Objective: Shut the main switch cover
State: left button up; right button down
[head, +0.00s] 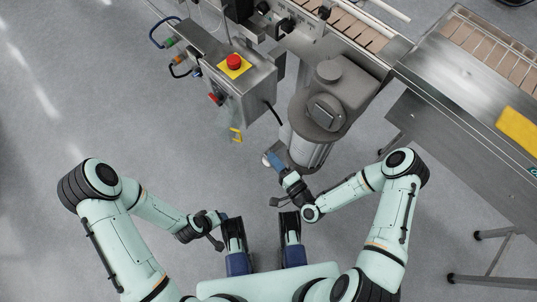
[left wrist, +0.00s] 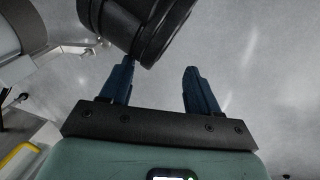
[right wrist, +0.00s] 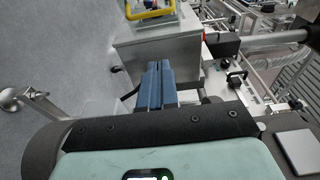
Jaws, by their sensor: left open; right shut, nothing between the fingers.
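The main switch cover (head: 232,128) is a see-through flap with a yellow edge. In the head view it juts out from the lower side of the steel control box (head: 250,95), near a red switch knob (head: 214,98), and looks open. A yellow-framed part that seems to be this cover (right wrist: 150,14) shows at the top of the right wrist view. My right gripper (head: 272,160) is shut and empty, below and to the right of the cover, apart from it. My left gripper (head: 222,215) is open and empty, low in the head view, far from the box.
A red emergency button (head: 234,61) on a yellow plate tops the box. A grey motor housing (head: 328,95) stands right of the box, close to my right gripper. A conveyor (head: 465,75) runs at the upper right. The floor left of the box is clear.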

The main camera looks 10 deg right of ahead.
pick_arm(q)
jog(key=w, duration=0.1)
jog(key=w+a+f+b, duration=0.1)
jog(key=w+f+b, duration=0.1)
jog(key=shift+a+t, duration=0.3)
jog(key=shift+t, duration=0.1)
pick_arm(e)
jog(key=w+a, duration=0.7)
jog(key=w, duration=0.1)
jog(key=shift+w+a, duration=0.25)
jog(key=shift+a, duration=0.05)
pick_arm(q)
jog(key=shift+w, duration=0.1)
pick_arm(e)
jog(key=shift+a+f, duration=0.1)
